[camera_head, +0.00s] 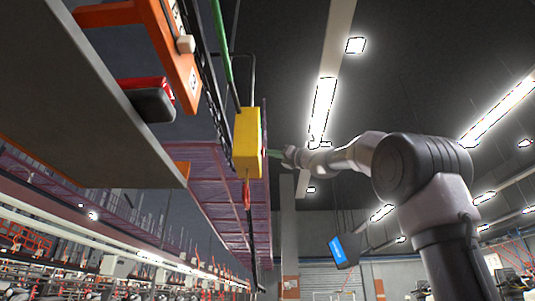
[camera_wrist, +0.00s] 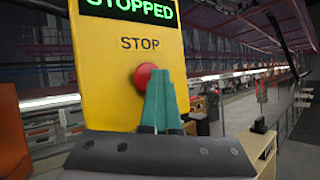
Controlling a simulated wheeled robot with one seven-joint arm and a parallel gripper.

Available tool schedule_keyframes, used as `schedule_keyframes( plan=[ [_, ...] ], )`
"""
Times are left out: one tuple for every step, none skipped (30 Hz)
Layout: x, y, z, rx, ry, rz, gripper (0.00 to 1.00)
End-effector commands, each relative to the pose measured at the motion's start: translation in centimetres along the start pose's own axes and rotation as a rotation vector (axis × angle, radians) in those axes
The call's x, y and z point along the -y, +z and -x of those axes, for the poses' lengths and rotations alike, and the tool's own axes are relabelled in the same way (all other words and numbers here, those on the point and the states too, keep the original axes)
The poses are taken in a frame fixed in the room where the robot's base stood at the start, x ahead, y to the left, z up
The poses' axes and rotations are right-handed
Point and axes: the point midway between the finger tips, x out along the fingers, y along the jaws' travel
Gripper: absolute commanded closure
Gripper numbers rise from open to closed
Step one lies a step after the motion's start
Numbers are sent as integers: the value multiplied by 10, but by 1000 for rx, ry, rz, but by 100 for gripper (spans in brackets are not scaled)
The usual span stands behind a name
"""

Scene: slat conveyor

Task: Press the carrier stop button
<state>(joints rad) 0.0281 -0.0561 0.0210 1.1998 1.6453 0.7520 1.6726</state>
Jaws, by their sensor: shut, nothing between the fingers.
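The yellow control box (camera_head: 247,143) hangs near the middle of the head view. In the wrist view its yellow face (camera_wrist: 105,90) fills the left and middle, with the word STOP printed on it. Below that word is the round red stop button (camera_wrist: 144,75). A dark display (camera_wrist: 128,10) at the top reads STOPPED in green. My gripper (camera_wrist: 159,72) is shut and empty, its green fingertips overlapping the right edge of the button and hiding part of it. In the head view my gripper (camera_head: 274,153) reaches the box's right side. I cannot tell whether the tips touch the button.
A red pull handle (camera_head: 247,194) hangs under the box. An orange frame (camera_head: 170,50) and a grey panel (camera_head: 75,90) stand to the left. A blue screen (camera_head: 343,250) hangs at lower right. Open space lies right of the box around my arm.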

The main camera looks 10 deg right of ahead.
Motion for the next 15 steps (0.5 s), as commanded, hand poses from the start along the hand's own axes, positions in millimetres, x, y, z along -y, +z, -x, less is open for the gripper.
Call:
schedule_keyframes(
  plan=[
    [-3, -2, -2, -1, 5, -3, 100],
    [-4, -2, -3, -1, 5, -3, 100],
    [-4, -3, -4, -1, 6, -3, 100],
    [-5, -3, -5, -1, 6, -3, 100],
    [-5, -4, -5, -1, 6, -4, 100],
    [-5, -4, -5, -1, 7, -4, 100],
    [-6, -4, -5, -1, 7, -4, 100],
    [-6, -4, -5, -1, 7, -4, 100],
    [-6, -4, -5, -1, 8, -5, 100],
    [-6, -4, -5, -2, 8, -5, 100],
    [-6, -4, -5, -2, 9, -5, 100],
    [-6, -4, -6, -2, 9, -5, 100],
    [-6, -4, -5, -2, 9, -5, 100],
    [-6, -5, -5, -2, 9, -5, 100],
    [-6, -4, -4, -3, 10, -6, 100]
  ],
)
